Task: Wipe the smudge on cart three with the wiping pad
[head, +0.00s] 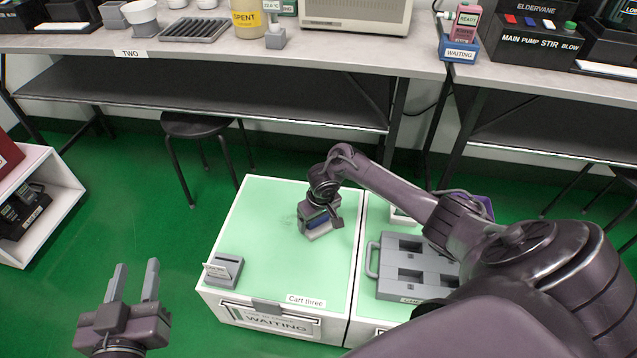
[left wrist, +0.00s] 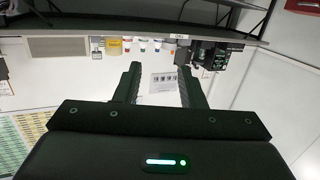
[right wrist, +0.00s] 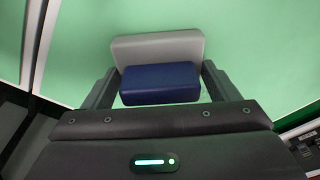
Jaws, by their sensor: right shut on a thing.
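The wiping pad (head: 322,231) has a blue block on a grey slab. My right gripper (head: 320,213) is shut on its blue block, which also shows between the fingers in the right wrist view (right wrist: 160,84). The pad is at or just above the pale green top of cart three (head: 265,265); contact is unclear. A faint greyish smudge (head: 288,219) shows on that top just left of the pad. My left gripper (head: 134,283) is open and empty, left of the cart over the green floor.
A grey holder with a card (head: 224,268) stands at the cart's front left. A grey case with a handle (head: 410,262) lies on the neighbouring top to the right. A black stool (head: 200,125) and bench two (head: 100,43) are behind. The middle of cart three is clear.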

